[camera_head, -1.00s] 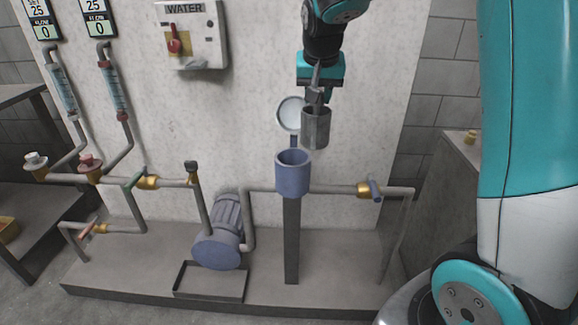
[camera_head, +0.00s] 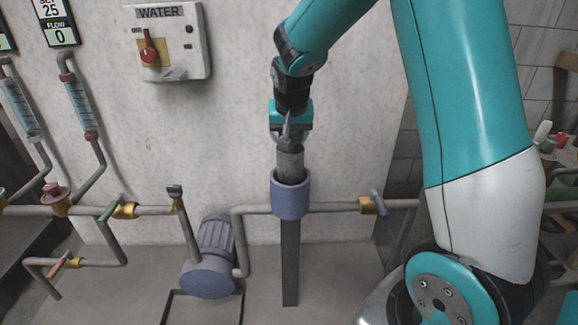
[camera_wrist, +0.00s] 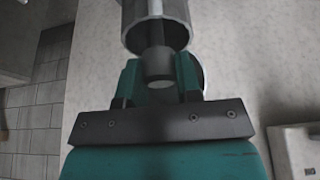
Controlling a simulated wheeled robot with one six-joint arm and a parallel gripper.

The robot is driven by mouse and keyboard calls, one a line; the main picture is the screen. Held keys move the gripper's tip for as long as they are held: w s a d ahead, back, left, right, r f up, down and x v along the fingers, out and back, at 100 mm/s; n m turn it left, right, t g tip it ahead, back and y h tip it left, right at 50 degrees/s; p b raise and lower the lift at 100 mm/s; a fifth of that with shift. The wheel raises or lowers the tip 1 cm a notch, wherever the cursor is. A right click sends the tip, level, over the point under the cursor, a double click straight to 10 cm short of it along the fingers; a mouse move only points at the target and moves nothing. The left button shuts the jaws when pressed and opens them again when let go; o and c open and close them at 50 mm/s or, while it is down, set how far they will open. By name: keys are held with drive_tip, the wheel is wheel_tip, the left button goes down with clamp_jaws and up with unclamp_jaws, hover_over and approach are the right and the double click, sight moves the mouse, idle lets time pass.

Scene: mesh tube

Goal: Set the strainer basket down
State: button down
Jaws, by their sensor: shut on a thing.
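The strainer basket (camera_head: 290,162) is a grey metal cylinder held upright below my gripper (camera_head: 290,132). Its lower end meets the mouth of the blue-grey strainer housing (camera_head: 290,198) and seems partly inside; how deep is hidden by the housing wall. The housing stands on a dark post. My gripper is shut on the basket's handle. In the wrist view the basket (camera_wrist: 178,12) shows its open top, and the dark handle (camera_wrist: 157,64) runs between the fingers. The round lid is mostly hidden; a pale edge shows beside the fingers in the wrist view.
A grey pipe (camera_head: 345,207) runs both sides of the housing, with a valve (camera_head: 372,205) at right. A blue-grey pump (camera_head: 209,265) stands at lower left. A pale wall with a WATER switch box (camera_head: 168,45) stands behind. The space left of my gripper is clear.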

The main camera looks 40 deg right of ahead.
sight(290, 160)
wheel_tip(290, 160, down, 8)
drive_tip(key=shift+r+b, duration=0.2)
drive_tip(key=shift+b, duration=0.3)
drive_tip(key=shift+f, duration=0.15)
drive_tip(key=c, duration=0.8)
unclamp_jaws()
drive_tip(key=shift+r, duration=0.25)
drive_tip(key=p+v, duration=0.2)
drive_tip(key=v, duration=1)
drive_tip(key=s+a+r+n+g+y, duration=0.1)
drive_tip(key=s+a+r+n+y, duration=0.1)
drive_tip(key=s+a+n, duration=0.5)
drive_tip(key=s+a+r+n+g+y, duration=0.2)
drive_tip(key=s+a+n+y, duration=0.2)
drive_tip(key=s+a, duration=1)
drive_tip(key=s+n, duration=0.3)
drive_tip(key=shift+s+a+g+y, duration=0.25)
drive_tip(key=shift+a+g+y, duration=0.05)
drive_tip(key=shift+a, duration=0.1)
